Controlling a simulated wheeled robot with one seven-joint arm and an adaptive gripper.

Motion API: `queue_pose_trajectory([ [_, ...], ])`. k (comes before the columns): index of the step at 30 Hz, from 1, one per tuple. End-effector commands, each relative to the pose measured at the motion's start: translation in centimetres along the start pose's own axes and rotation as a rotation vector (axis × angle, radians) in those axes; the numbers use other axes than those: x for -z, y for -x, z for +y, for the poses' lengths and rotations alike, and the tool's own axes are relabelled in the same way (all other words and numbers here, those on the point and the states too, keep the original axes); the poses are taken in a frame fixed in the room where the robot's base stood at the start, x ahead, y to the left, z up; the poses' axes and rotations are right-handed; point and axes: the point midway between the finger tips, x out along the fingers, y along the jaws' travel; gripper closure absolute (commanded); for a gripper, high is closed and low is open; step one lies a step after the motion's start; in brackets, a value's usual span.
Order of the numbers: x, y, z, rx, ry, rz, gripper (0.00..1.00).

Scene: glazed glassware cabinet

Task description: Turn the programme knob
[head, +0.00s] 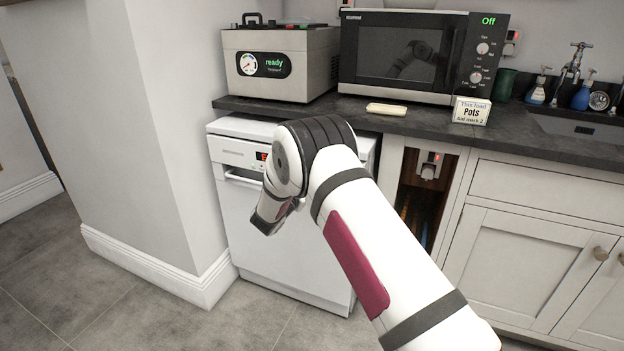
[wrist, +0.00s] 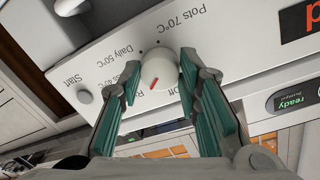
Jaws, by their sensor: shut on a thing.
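The white dishwasher (head: 300,262) stands under the worktop; its panel (wrist: 115,58) fills much of the wrist view. The round white programme knob (wrist: 161,66) has a red pointer mark aimed toward the lower left of that view. Labels around it include "Daily 50°C" and "Pots 70°C"; others are partly covered. My gripper (wrist: 160,72) is shut on the knob, one green-padded finger on each side. In the head view my arm hides the knob and my fingers. A small card (head: 471,111) on the worktop reads "This load Pots".
A Start button (wrist: 84,96) lies left of the knob in the wrist view. On the worktop (head: 440,126) stand a box with a "ready" display (head: 282,64), a microwave (head: 395,50) and a pale flat block (head: 386,109). A wall (head: 150,120) projects left of the dishwasher.

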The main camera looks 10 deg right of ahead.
Motion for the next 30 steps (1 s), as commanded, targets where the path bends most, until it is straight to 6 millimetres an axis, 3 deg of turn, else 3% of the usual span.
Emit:
queue_pose_trajectory([
  [18, -0.18, 0.03, 0.09, -0.004, 0.58, 0.043, 0.97],
  [30, -0.2, 0.03, 0.17, -0.006, 0.852, 0.062, 0.97],
])
